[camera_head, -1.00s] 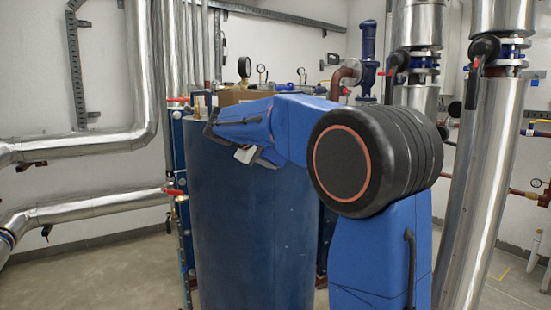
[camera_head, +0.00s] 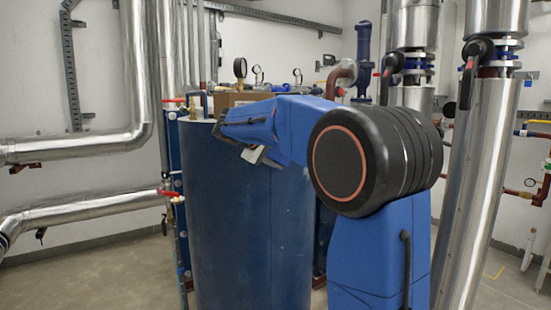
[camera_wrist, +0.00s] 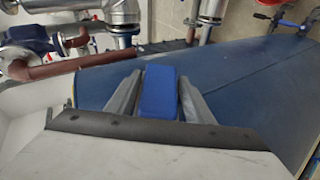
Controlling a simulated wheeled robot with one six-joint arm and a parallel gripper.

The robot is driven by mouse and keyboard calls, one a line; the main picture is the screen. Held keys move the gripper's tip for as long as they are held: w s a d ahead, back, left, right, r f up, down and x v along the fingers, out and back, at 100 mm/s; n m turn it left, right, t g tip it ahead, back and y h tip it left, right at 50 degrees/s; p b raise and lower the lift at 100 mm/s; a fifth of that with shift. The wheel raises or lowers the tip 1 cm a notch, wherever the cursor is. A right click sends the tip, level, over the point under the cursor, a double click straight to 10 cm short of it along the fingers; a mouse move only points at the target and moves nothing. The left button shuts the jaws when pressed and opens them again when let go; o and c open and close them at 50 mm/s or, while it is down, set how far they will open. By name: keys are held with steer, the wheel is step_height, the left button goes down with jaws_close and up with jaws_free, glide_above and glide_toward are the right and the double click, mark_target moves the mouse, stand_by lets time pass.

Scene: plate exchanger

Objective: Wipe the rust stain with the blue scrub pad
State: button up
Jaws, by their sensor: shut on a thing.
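The blue scrub pad (camera_wrist: 159,94) is a small blue block between the two grey fingers of my gripper (camera_wrist: 157,88) in the wrist view. The gripper is shut on it. Beyond the pad is a broad dark blue surface (camera_wrist: 245,85); I cannot tell whether the pad touches it. In the head view a large blue cylinder (camera_head: 245,225) stands behind my arm, and a pale part of my gripper shows under the arm in front of its upper part. The pad and fingertips cannot be made out there. No rust stain can be picked out in either view.
Silver pipes (camera_head: 145,75) run along the left wall, and thick silver pipes (camera_head: 485,170) with black-handled valves stand at the right. A pressure gauge (camera_head: 240,69) and a cardboard box (camera_head: 240,98) show behind the cylinder top. Bare floor (camera_head: 110,275) lies at the left.

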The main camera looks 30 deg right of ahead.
mark_target(269, 150)
steer(key=shift+s+d, duration=0.2)
steer(key=shift+d, duration=1.7)
steer(key=shift+w+a, duration=0.2)
steer(key=shift+a, duration=1.05)
steer(key=shift+w+a, duration=0.25)
steer(key=shift+a, duration=0.95)
steer(key=shift+w+a, duration=0.2)
steer(key=shift+a, duration=1.05)
steer(key=shift+r, duration=1.1)
steer(key=shift+s+d, duration=0.25)
steer(key=shift+d, duration=0.7)
steer(key=shift+s+d, duration=0.2)
steer(key=shift+d, duration=0.7)
steer(key=shift+s+d, duration=0.2)
steer(key=shift+d, duration=1.65)
steer(key=shift+a, duration=0.1)
